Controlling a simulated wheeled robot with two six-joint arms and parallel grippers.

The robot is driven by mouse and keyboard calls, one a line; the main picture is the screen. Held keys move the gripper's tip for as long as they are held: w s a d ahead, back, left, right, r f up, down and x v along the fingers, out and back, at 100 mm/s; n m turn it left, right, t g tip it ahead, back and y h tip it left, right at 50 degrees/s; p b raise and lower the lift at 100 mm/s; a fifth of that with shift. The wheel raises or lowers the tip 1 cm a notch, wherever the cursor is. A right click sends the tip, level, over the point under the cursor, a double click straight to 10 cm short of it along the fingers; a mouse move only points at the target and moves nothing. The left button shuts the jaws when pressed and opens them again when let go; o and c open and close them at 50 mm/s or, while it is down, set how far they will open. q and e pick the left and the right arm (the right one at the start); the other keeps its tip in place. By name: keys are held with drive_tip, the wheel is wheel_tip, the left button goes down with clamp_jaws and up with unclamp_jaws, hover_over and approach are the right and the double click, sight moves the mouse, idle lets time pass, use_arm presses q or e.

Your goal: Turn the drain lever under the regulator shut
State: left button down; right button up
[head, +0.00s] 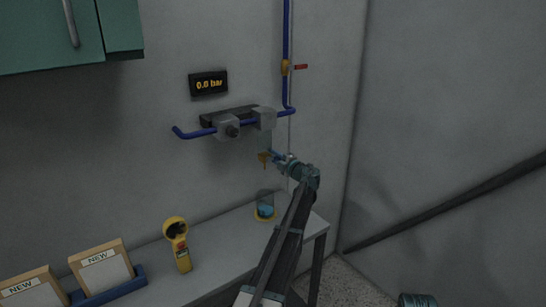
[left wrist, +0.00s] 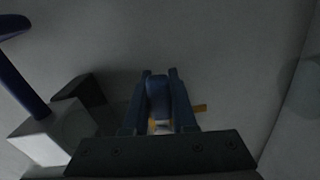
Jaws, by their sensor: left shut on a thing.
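The regulator (head: 228,126) is a grey block with a dark knob on the blue pipe along the wall. A second grey block (head: 264,118) sits to its right, with a pale bowl under it and a small orange-yellow drain fitting (head: 264,158) at the bottom. My left gripper (head: 277,155) is at this fitting, from the right. In the left wrist view, its fingers (left wrist: 159,98) are shut on a blue rounded piece, seemingly the drain lever (left wrist: 158,92). An orange stub (left wrist: 200,108) shows beside them. The fingers hide part of the lever. My right gripper is out of view.
A display (head: 208,84) reads 0.0 bar. A red-handled valve (head: 300,67) is on the upright pipe. A cup with blue liquid (head: 265,208), a yellow meter (head: 177,244) and boxes marked NEW (head: 101,269) stand on the bench (head: 217,250) below.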

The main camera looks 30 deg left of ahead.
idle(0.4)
use_arm(q)
drive_tip(key=c, duration=0.7)
unclamp_jaws()
drive_tip(key=v, duration=1.4)
drive_tip(key=shift+a, duration=0.1)
